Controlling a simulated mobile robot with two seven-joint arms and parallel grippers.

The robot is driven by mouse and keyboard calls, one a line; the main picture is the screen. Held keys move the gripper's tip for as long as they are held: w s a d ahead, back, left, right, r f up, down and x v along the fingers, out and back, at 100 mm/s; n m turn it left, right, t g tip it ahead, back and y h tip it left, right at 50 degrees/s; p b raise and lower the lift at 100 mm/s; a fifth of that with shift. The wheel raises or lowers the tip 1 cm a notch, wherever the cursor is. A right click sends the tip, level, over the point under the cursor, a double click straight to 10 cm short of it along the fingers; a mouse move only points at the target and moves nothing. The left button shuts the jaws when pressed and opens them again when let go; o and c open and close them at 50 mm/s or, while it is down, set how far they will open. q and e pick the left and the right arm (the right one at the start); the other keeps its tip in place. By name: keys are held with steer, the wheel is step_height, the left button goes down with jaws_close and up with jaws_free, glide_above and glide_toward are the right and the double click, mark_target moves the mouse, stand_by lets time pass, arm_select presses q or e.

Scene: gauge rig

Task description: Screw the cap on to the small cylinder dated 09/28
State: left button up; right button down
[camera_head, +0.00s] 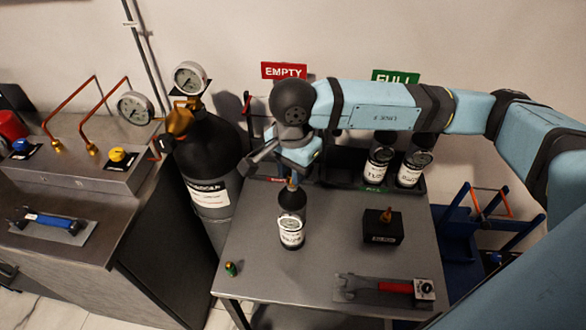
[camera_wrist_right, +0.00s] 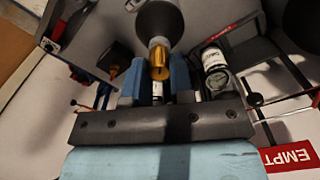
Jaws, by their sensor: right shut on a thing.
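A small dark cylinder (camera_head: 291,203) with a white label stands upright on the grey table. Its date is too small to read. My right gripper (camera_head: 292,176) is above its top, fingers pointing down. In the right wrist view my right gripper (camera_wrist_right: 159,84) is shut on a brass piece (camera_wrist_right: 160,62), which lines up with the neck of a dark cylinder (camera_wrist_right: 160,22). I cannot tell whether this piece is the cap or the cylinder's own fitting, nor how far it is screwed on. My left gripper is out of view.
A black block (camera_head: 383,232) with a brass piece on top stands right of the cylinder. A red-handled wrench (camera_head: 385,287) lies in front. A small green-and-brass item (camera_head: 231,268) sits near the table's left corner. Labelled cylinders (camera_head: 377,168) stand behind, below the FULL sign (camera_head: 396,76).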

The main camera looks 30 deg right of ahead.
steer(key=shift+f, duration=0.1)
stand_by(0.8)
steer(key=shift+f+m+b, duration=0.1)
steer(key=shift+m+b, duration=0.55)
steer(key=shift+m, duration=0.35)
steer(key=m, duration=0.3)
steer(key=m+b, duration=0.1)
steer(key=m, duration=0.1)
steer(key=shift+m, duration=1.7)
steer(key=shift+b, duration=0.3)
steer(key=shift+m, duration=0.7)
steer(key=m, duration=0.3)
steer(key=shift+m, duration=0.4)
